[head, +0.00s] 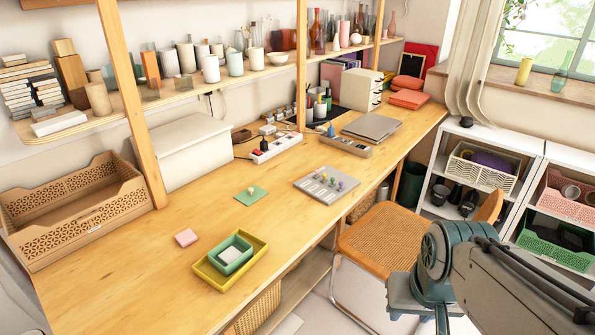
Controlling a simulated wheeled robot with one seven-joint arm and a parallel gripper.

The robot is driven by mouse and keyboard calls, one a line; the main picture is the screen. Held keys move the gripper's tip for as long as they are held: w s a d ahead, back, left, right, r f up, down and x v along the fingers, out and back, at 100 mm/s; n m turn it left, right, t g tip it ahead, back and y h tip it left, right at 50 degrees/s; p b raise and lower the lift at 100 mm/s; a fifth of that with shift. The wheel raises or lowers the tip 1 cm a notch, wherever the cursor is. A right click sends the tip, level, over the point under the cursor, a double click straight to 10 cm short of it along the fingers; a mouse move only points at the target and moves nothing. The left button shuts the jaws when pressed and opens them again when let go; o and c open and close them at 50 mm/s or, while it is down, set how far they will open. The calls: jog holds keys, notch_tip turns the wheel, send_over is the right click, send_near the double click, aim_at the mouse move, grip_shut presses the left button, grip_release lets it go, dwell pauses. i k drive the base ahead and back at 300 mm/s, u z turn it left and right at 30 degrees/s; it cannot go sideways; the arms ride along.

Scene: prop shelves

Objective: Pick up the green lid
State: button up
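The green lid (243,200) is a thin, flat green square with a small pale knob on top. It lies on the wooden desk (150,265), near the middle, with bare wood around it. My arm shows at the lower right of the head view, well to the right of the lid and apart from it. My gripper's fingers cannot be made out in this view.
A green box sits in a yellow tray (217,287) at the desk's front. A pink block (186,237) lies left of it. A grey board (317,195) with small coloured pieces lies right of the lid. A chair (378,240) stands before the desk.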

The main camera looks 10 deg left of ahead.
aim_at(252, 195)
jog(key=u, duration=0.05)
jog(key=i, duration=1.15)
jog(key=u, duration=0.7)
